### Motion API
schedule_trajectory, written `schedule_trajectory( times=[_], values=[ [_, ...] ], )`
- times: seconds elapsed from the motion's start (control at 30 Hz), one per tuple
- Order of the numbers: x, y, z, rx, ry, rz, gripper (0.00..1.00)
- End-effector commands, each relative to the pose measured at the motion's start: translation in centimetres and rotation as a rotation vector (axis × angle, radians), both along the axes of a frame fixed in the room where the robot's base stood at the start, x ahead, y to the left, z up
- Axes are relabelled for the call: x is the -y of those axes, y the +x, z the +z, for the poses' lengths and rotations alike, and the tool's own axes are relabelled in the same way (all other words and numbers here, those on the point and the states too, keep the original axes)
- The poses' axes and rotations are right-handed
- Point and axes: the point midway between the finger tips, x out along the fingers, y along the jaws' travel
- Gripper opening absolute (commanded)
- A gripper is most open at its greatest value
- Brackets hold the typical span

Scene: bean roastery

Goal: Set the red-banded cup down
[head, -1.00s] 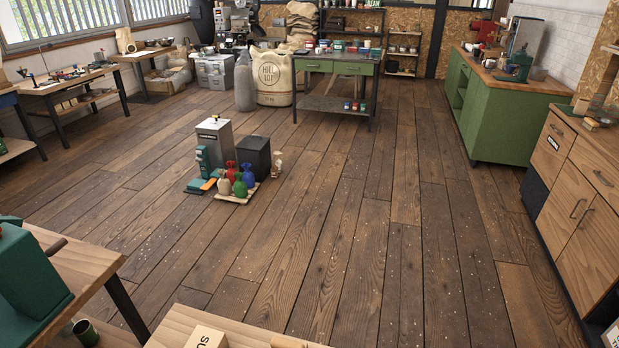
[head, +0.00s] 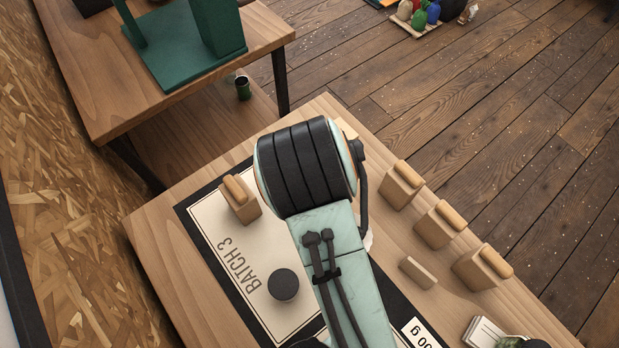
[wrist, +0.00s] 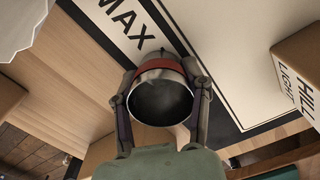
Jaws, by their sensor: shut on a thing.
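The red-banded cup (wrist: 160,68) is in the wrist view, a metal cup with a red band near its rim and a dark inside. My gripper (wrist: 161,95) has a finger on each side of the cup and is shut on it. The cup is over or at the edge of a white mat with a black border; I cannot tell whether it touches the surface. In the head view my arm hides the gripper and the cup.
A pale mat marked "BATCH 3" (head: 231,232) lies on the wooden table (head: 160,240). A dark round piece (head: 284,285) and a block with a wooden top (head: 240,200) are on it. Several similar blocks (head: 436,226) stand right of my arm. A green machine (head: 190,50) is on another table.

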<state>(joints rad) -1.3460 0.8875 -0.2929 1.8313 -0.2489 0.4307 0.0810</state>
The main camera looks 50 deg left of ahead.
Motion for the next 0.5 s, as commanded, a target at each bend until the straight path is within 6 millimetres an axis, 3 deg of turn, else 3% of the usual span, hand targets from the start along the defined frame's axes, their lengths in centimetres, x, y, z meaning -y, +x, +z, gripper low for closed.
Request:
schedule_trajectory(
  times=[0.07, 0.1, 0.17, 0.5],
  values=[
    [0.01, 0.01, -0.25, 0.0, -0.001, 0.0, 0.22],
    [0.0, 0.01, -0.24, 0.0, 0.0, 0.0, 0.56],
    [0.0, 0.01, -0.22, 0.0, 0.0, 0.0, 0.75],
    [0.0, 0.0, -0.04, 0.0, 0.0, 0.0, 0.75]
  ],
)
